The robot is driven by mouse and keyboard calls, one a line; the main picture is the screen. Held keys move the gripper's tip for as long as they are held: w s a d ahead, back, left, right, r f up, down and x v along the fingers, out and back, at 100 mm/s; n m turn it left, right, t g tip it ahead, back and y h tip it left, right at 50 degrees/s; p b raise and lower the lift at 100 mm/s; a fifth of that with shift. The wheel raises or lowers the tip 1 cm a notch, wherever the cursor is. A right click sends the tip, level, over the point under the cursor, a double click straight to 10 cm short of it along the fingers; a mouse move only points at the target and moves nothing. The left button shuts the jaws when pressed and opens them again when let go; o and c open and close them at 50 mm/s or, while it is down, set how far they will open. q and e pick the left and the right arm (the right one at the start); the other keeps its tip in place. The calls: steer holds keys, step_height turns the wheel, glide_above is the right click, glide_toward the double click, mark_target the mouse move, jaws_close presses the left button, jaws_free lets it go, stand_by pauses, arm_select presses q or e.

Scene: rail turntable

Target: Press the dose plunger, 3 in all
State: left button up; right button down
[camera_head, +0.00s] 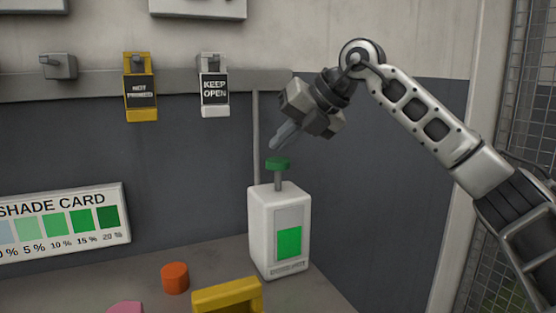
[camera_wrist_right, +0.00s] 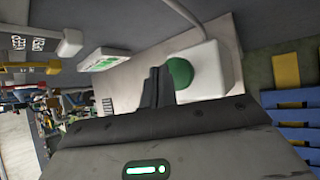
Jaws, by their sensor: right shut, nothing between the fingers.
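The dose plunger has a green cap (camera_head: 277,163) on a short grey stem, standing up out of a white dispenser (camera_head: 258,235) with a green level window. The plunger stands raised above the dispenser top. My right gripper (camera_head: 276,143) is shut and empty, its fingertips pointing down just above the green cap, with a small gap seen between them. In the right wrist view the green cap (camera_wrist_right: 180,73) lies just beyond the shut fingers (camera_wrist_right: 157,82), which hide part of it. My left gripper is not in view.
A shade card (camera_head: 65,222) with green swatches stands at the left. An orange cylinder (camera_head: 175,278) and a yellow block-like object (camera_head: 228,297) are on the counter near the dispenser. Tagged fixtures marked NOT PRIMED (camera_head: 140,90) and KEEP OPEN (camera_head: 214,89) hang on the wall rail.

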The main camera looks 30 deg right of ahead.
mark_target(280, 160)
steer(key=shift+f, duration=0.1)
stand_by(0.3)
steer(key=shift+f, duration=0.35)
steer(key=shift+f+b, duration=1)
steer(key=shift+f, duration=0.4)
stand_by(1.0)
steer(key=shift+r, duration=0.1)
stand_by(0.3)
steer(key=shift+r+p, duration=1.65)
steer(key=shift+p, duration=0.1)
step_height(280, 160, up, 5)
steer(key=p, duration=0.5)
steer(key=shift+r, duration=0.1)
